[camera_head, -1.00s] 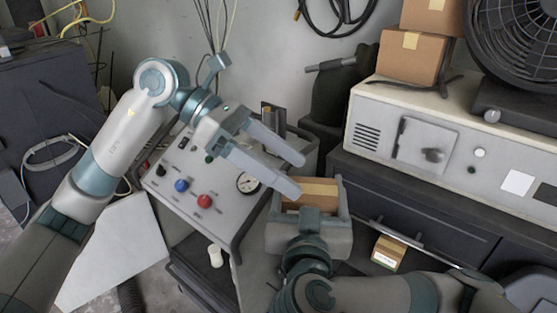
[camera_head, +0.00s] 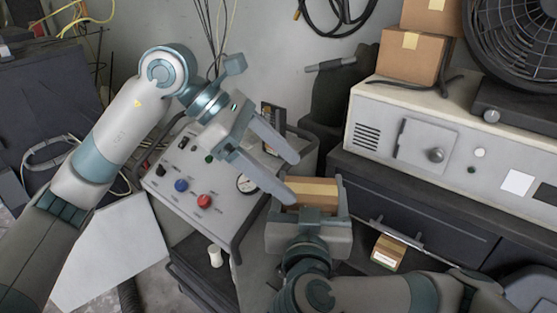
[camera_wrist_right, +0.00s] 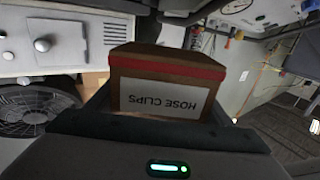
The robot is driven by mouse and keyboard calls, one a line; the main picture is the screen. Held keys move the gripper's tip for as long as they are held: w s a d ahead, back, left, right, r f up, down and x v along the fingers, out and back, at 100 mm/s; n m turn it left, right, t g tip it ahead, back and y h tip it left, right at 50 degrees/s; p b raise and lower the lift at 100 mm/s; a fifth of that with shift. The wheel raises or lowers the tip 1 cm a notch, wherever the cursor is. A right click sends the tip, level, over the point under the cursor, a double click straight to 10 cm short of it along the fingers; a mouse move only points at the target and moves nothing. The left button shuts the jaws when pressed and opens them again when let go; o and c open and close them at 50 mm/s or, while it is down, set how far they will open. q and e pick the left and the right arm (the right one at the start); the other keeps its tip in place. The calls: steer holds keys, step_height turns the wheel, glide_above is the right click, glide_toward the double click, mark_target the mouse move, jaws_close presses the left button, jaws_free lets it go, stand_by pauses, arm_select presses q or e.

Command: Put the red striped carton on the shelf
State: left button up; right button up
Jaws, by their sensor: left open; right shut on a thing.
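A brown carton (camera_head: 312,190) with tan tape on top sits between the fingers of my right gripper (camera_head: 308,208), which is shut on it. In the right wrist view the carton (camera_wrist_right: 165,82) shows a red stripe above a white label reading HOSE CLIPS, upside down. My left gripper (camera_head: 294,180) is open and empty, its fingertips close to the carton's upper left side; I cannot tell if they touch it. A shelf is not clearly identifiable.
A grey control panel (camera_head: 185,180) with knobs stands left. A bench unit (camera_head: 450,145) carries boxes (camera_head: 410,55) and a fan (camera_head: 515,45).

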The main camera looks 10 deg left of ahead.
mark_target(323, 204)
arm_select(q)
steer(key=x, duration=1)
steer(key=shift+d+f, duration=0.25)
steer(key=c, duration=1.3)
steer(key=shift+o, duration=0.2)
arm_select(e)
steer(key=o, duration=1.3)
steer(key=shift+c, duration=0.2)
steer(key=shift+s, duration=0.1)
steer(key=s, duration=0.7)
steer(key=shift+f, duration=0.1)
